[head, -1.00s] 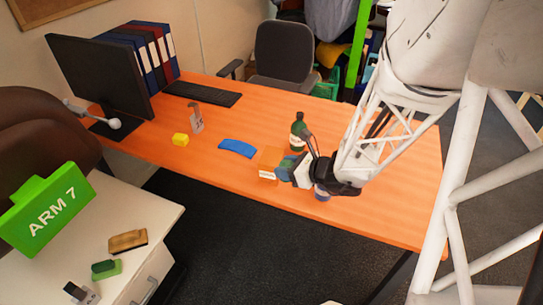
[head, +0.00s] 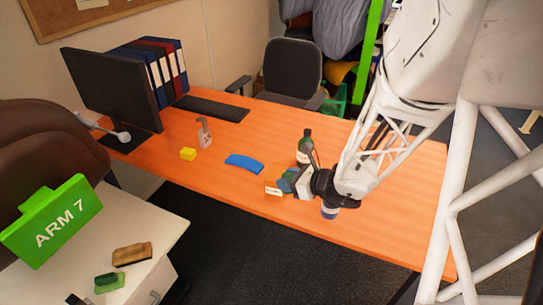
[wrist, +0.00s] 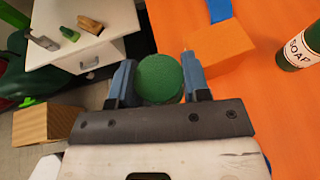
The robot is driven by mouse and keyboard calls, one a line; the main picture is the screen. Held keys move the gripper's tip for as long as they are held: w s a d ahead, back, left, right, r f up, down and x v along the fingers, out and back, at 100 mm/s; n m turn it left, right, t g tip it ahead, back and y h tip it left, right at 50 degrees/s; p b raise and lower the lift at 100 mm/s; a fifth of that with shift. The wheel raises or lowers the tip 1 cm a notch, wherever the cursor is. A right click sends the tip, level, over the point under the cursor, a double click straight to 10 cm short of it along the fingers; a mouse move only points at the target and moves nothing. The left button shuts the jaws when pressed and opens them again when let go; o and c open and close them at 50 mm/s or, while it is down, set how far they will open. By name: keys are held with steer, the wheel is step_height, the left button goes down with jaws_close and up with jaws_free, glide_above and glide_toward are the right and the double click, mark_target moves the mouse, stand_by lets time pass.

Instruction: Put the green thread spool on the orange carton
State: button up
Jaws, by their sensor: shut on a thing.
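The green thread spool (wrist: 159,78) sits between the two blue fingers of my gripper (wrist: 160,80) in the wrist view, its round end facing the camera. My gripper is shut on it. The orange carton (wrist: 218,48) lies just beyond the right finger, up and to the right of the spool. In the head view the carton (head: 272,188) stands near the desk's front edge, with my gripper (head: 286,186) at its right side, partly covering it. The spool is hard to make out there, and I cannot tell the height between it and the carton.
A green soap bottle (head: 304,148) stands behind my gripper. A blue and white can (head: 329,211) is below my wrist. The desk's right part (head: 400,210) is clear.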

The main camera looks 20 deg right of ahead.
steer(key=w, duration=0.4)
steer(key=w+d, duration=0.1)
steer(key=w, duration=0.3)
steer(key=w+d+f, duration=0.1)
steer(key=w, duration=0.3)
steer(key=shift+w+f, duration=0.1)
steer(key=shift+w, duration=0.2)
steer(key=shift+f, duration=0.1)
steer(key=shift+f, duration=1.65)
steer(key=shift+f, duration=0.1)
steer(key=o, duration=0.9)
steer(key=shift+v, duration=6.05)
